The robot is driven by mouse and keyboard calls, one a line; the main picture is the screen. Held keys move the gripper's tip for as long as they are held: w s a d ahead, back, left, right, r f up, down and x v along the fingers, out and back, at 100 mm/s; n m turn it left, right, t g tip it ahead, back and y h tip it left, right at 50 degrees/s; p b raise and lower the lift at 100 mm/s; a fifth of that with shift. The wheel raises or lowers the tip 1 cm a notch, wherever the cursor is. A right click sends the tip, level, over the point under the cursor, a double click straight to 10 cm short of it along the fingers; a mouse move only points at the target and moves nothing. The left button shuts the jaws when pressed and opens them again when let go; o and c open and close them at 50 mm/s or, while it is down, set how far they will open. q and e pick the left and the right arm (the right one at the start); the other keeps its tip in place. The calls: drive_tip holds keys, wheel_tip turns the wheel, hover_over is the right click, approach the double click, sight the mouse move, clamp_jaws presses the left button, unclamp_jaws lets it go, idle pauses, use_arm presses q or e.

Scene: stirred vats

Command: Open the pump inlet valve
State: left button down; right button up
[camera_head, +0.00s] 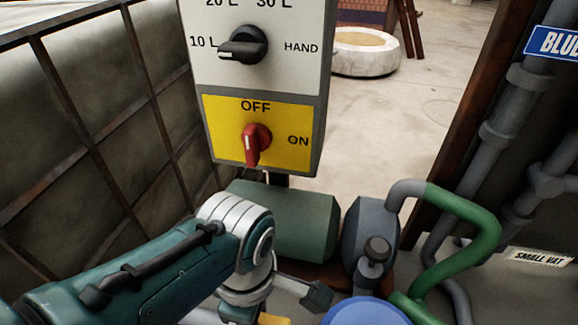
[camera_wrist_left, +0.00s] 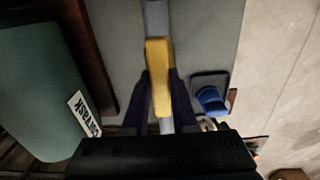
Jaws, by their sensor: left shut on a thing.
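The pump inlet valve's yellow handle (camera_wrist_left: 158,78) is in the middle of the left wrist view. The two dark fingers of my left gripper (camera_wrist_left: 161,88) are shut on it, one on each side. In this view the handle lies roughly in line with a grey pipe (camera_wrist_left: 155,18) that shows above and below it. In the head view only a small yellow piece (camera_head: 273,320) shows at the bottom edge. My left wrist hides the rest of the valve there. My right gripper is in neither view.
A green pump motor (camera_head: 285,218) and grey pump housing (camera_head: 370,235) stand beyond my left wrist. A control panel (camera_head: 262,70) with a red switch (camera_head: 254,145) pointing down rises behind. A caged tank (camera_head: 100,120) is left. Green pipe (camera_head: 470,215) runs right.

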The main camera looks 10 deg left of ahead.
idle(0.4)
use_arm(q)
drive_tip(key=c, duration=0.7)
unclamp_jaws()
drive_tip(key=shift+r, duration=0.15)
wheel_tip(320, 180, up, 9)
drive_tip(key=p, duration=0.5)
drive_tip(key=shift+f+p, duration=0.2)
drive_tip(key=shift+p, duration=0.2)
drive_tip(key=shift+r, duration=0.6)
